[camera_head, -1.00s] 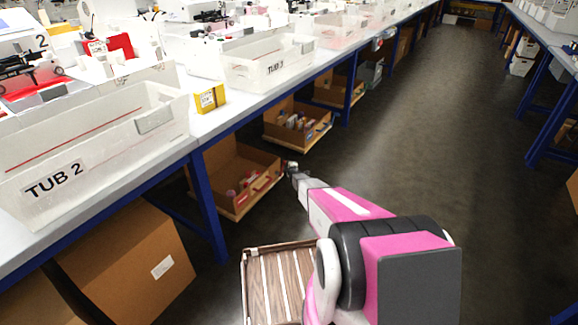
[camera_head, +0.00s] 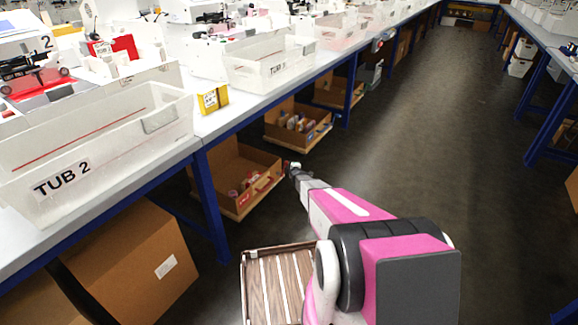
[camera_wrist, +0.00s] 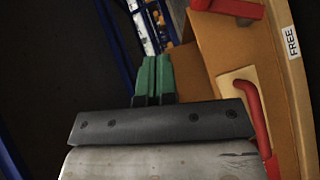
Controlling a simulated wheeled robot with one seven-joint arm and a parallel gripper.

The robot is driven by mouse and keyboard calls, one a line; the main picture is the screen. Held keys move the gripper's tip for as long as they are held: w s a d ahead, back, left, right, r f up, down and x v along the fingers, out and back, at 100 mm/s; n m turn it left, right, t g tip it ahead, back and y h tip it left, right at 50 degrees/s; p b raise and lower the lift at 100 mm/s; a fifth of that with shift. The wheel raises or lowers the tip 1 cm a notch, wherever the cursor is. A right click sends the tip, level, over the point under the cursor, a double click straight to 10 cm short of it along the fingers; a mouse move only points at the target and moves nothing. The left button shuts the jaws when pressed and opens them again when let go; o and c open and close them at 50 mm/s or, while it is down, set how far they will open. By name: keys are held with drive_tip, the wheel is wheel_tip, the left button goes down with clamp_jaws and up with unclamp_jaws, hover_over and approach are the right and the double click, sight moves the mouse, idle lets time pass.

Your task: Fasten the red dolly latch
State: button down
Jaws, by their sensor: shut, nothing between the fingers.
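A cardboard box on a wooden dolly (camera_head: 233,211) stands under the left bench, with a small red part (camera_head: 263,182) on its side facing the aisle. In the wrist view a bent red lever (camera_wrist: 252,100) sits on a pale plate at the right, and a second red piece (camera_wrist: 230,7) shows at the top. A "FREE" label (camera_wrist: 292,41) is on the pale wooden edge. My gripper (camera_head: 293,167) is beside the box's aisle-side corner. In the wrist view its green fingers (camera_wrist: 153,76) are together and empty, left of the lever; contact with the box is unclear.
A blue bench leg (camera_head: 211,205) stands left of the box. Another open box (camera_head: 297,128) sits farther along under the bench. A wooden slatted surface (camera_head: 273,285) is near my arm. The dark floor (camera_head: 410,140) to the right is clear.

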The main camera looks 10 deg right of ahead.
drive_tip(key=s, duration=0.1)
drive_tip(key=s+r, duration=0.1)
drive_tip(key=s, duration=0.1)
drive_tip(key=shift+s+d+r, duration=0.1)
drive_tip(key=shift+d+r, duration=0.25)
drive_tip(key=s+a+r+m+g, duration=0.2)
drive_tip(key=s+r+m+g, duration=0.3)
drive_tip(key=s, duration=1)
drive_tip(key=s+a+r+m+g, duration=0.2)
drive_tip(key=s+r+m+g, duration=0.3)
drive_tip(key=s+r, duration=0.6)
drive_tip(key=s+a+r+m+g+h, duration=0.1)
drive_tip(key=s+a+r+m+g, duration=0.2)
drive_tip(key=s, duration=1.8)
wheel_tip(320, 180, up, 6)
drive_tip(key=m+g, duration=0.3)
drive_tip(key=m, duration=0.1)
drive_tip(key=shift+r, duration=0.1)
